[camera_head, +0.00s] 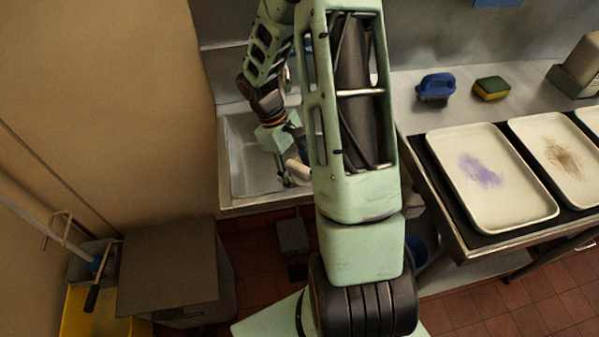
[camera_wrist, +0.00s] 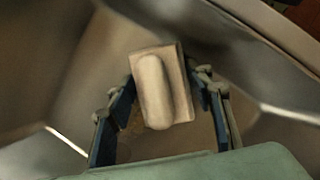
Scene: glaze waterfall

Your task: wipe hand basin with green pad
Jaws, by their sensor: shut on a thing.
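My gripper (camera_wrist: 165,88) is shut on a pale cream pad with a rounded handle (camera_wrist: 156,90). The handle side faces the wrist camera and the pad's underside is hidden, so I cannot tell whether it is green. The metal hand basin (camera_head: 243,160) is at the left of the counter in the head view, with my arm reaching into it. The basin walls (camera_wrist: 40,65) surround the pad in the wrist view. I cannot tell whether the pad touches the basin. A faint brownish patch (camera_wrist: 137,122) shows beside the pad.
On the counter to the right are a blue-handled brush (camera_head: 436,86) and a yellow-green sponge (camera_head: 491,89). Trays with a purple stain (camera_head: 510,205) and a brown stain (camera_head: 590,177) lie in front. A grey bin (camera_head: 170,265) and yellow bucket (camera_head: 75,310) stand at left.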

